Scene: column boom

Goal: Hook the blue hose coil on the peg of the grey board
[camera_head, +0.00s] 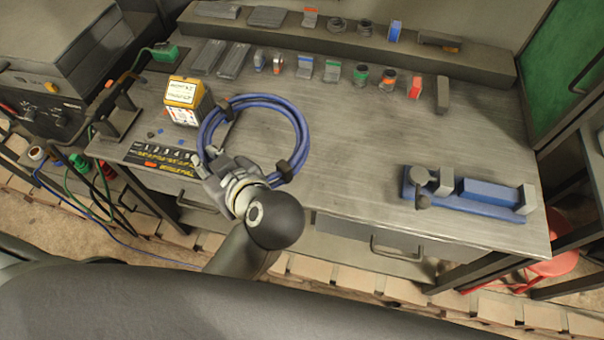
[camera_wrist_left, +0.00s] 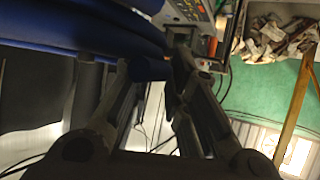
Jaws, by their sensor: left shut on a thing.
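The blue hose coil (camera_head: 304,130) is a ring of several loops with dark ties, seen in the head view above the left part of the workbench. My left gripper (camera_head: 218,170) is shut on the coil at its lower left side. In the left wrist view, the blue hose (camera_wrist_left: 80,30) fills the upper left, and a piece of it lies between the fingers of my left gripper (camera_wrist_left: 160,75). I see no grey board with a peg in either view. My right gripper is not in view.
The workbench (camera_head: 340,165) has a clear middle. A yellow and white box (camera_head: 187,100) stands close to the coil's left. A blue vise (camera_head: 470,195) is at the right front. Small parts line the back shelf (camera_head: 350,60). A green panel (camera_head: 565,60) is at far right.

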